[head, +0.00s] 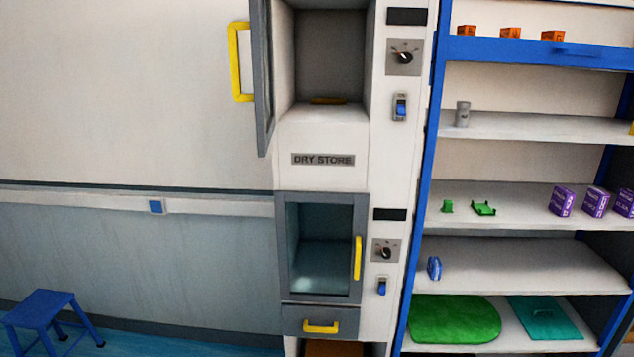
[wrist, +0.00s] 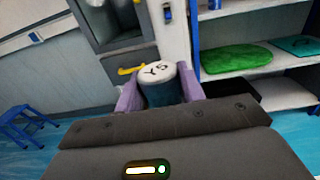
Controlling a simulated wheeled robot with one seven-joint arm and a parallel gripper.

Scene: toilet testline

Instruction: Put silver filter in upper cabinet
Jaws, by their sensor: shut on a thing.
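In the wrist view my gripper (wrist: 160,92) is shut on a cylinder (wrist: 157,74), with one purple finger on each side. The cylinder has a pale top with dark letters and a dark blue-grey side; I cannot tell for sure that it is the silver filter. A grey-silver can (head: 462,114) stands upright on a shelf at the right in the head view. The upper cabinet (head: 330,55) is open, its door (head: 262,75) swung out to the left. My gripper is outside the head view.
Below the DRY STORE label (head: 322,160), the lower cabinet's glass door (head: 320,245) is shut, above a drawer (head: 320,322). The blue-framed shelf rack (head: 540,125) on the right holds boxes and small items. A blue stool (head: 45,310) stands at lower left.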

